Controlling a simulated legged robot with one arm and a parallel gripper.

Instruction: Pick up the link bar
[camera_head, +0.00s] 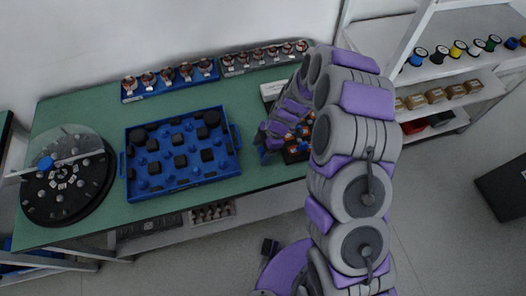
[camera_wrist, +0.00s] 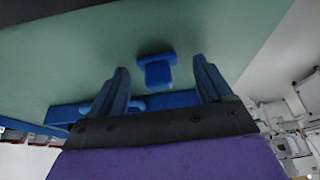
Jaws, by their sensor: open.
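A small blue T-shaped piece (camera_wrist: 157,72) lies on the green table top and shows between my fingertips in the wrist view. I cannot tell for certain whether it is the link bar. My gripper (camera_wrist: 160,66) is open, with one blue finger on each side of the piece in the picture and nothing held. In the head view my gripper (camera_head: 268,142) is low over the table, just right of the blue tray, and my arm partly hides that area. I cannot make out the T-shaped piece there.
The blue tray (camera_head: 126,190) with black and blue parts stands left of my gripper. A round black turntable (camera_head: 68,205) with a clear cover and a grey bar is at far left. Racks of copper-wound parts (camera_head: 170,77) line the back. A part-filled box (camera_head: 270,89) is partly behind my arm.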

